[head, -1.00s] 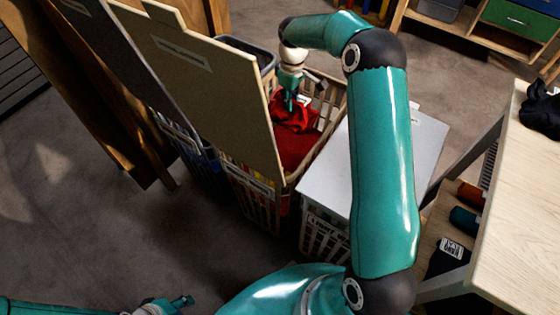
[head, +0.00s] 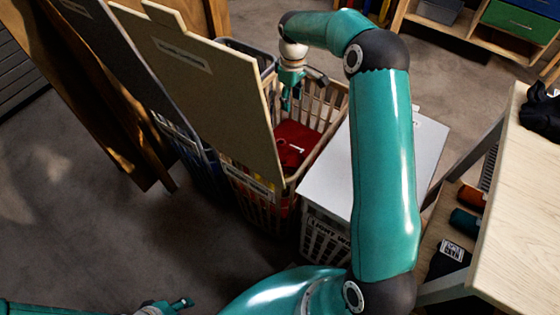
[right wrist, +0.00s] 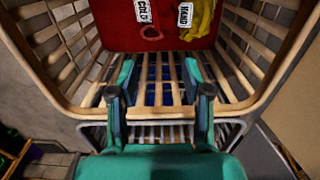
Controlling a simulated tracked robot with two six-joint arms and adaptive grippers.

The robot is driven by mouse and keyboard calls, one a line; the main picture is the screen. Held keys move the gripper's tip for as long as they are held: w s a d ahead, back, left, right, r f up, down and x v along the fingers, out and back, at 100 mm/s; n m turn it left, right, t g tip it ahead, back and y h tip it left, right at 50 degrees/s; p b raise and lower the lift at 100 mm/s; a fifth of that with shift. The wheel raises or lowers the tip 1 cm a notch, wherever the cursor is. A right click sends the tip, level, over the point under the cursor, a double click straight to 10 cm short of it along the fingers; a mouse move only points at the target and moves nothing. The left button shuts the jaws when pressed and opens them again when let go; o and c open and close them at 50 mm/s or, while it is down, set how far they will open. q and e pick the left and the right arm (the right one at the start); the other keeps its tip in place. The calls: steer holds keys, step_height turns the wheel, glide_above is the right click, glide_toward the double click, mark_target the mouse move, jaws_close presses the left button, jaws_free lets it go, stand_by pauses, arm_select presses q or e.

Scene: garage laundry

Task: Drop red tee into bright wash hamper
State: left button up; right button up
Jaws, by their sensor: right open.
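The red tee (head: 290,155) lies low inside a tan slatted hamper (head: 325,97), partly hidden behind the hamper's raised beige lid (head: 205,85). In the right wrist view red cloth (right wrist: 165,28) with a "COLD" tag lies inside the slatted walls, beside a yellow item (right wrist: 204,20) with a "HAND" tag. My right gripper (head: 287,102) is over the hamper's opening, with its fingers apart and empty, clear of the cloth. It also shows in the right wrist view (right wrist: 159,78). My left gripper (head: 183,303) is at the bottom left, away from the hamper; its jaws are too small to judge.
A hamper with a flat white lid (head: 325,180), its label partly reading "LIGHT WA", stands just right. A dark raised lid (head: 110,40) and a blue basket (head: 207,172) stand left. A wooden table (head: 520,220) is at right. The floor at left is clear.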

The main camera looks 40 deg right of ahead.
step_height(320, 180, up, 10)
stand_by(0.4)
stand_by(0.3)
